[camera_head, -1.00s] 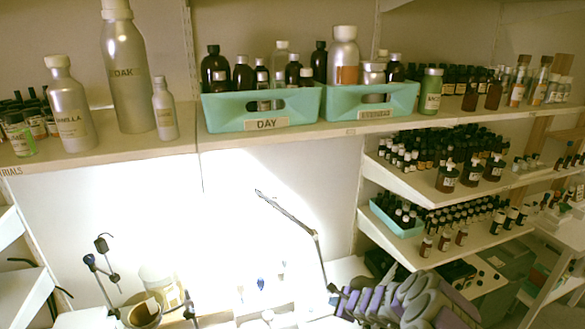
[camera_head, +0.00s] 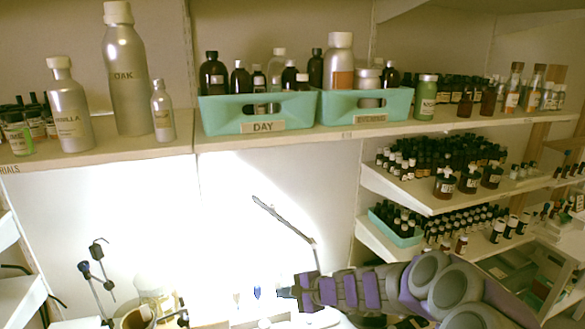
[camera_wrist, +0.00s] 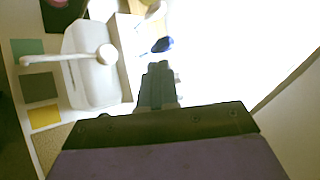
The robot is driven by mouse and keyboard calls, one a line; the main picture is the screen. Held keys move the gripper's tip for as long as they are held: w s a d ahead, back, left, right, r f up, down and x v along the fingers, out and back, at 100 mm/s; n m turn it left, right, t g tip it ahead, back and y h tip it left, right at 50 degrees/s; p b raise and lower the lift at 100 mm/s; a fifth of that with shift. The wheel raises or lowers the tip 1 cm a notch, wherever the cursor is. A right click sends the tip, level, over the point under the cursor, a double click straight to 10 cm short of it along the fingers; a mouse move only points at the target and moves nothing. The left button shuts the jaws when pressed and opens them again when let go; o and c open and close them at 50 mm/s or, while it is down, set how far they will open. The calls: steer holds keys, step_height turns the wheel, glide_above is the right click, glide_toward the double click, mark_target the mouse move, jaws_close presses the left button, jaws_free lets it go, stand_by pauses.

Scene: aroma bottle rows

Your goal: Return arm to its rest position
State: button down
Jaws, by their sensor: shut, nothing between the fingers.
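My gripper (camera_head: 287,293) is at the lower middle of the head view, low in front of the brightly lit wall below the shelf. My grey and purple arm stretches in from the lower right behind it. In the wrist view my gripper (camera_wrist: 158,68) points away from the camera, its two fingers together with nothing between them. A small blue-topped item (camera_wrist: 163,44) lies just past the fingertips in the wrist view. I cannot tell whether the fingers touch it.
The long upper shelf (camera_head: 100,152) holds silver bottles and two teal bins, one marked DAY (camera_head: 263,127). Stepped shelves (camera_head: 430,207) with many small bottles stand at right. A thin lamp arm (camera_head: 283,219) rises behind my gripper. A white vessel (camera_wrist: 88,70) lies left in the wrist view.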

steer(key=s+a+r+n+g+h+b, duration=0.1)
steer(key=s+r+n+g+b, duration=0.3)
steer(key=s, duration=0.7)
steer(key=s+a+r+n+g+h+p, duration=0.15)
steer(key=s+n, duration=0.35)
steer(key=s, duration=0.6)
steer(key=s+d+f+n+g+h+b, duration=0.1)
steer(key=s+d+f+h+b, duration=0.1)
steer(key=s+d, duration=0.7)
steer(key=s+d+f+n+g+h+b, duration=0.1)
steer(key=s+d+f+h, duration=0.3)
steer(key=s+d, duration=0.5)
steer(key=s+h+b, duration=0.1)
steer(key=s, duration=0.3)
steer(key=shift+s+d+n+h, duration=0.15)
steer(key=shift+s+n+h, duration=0.05)
steer(key=shift+n+h, duration=0.2)
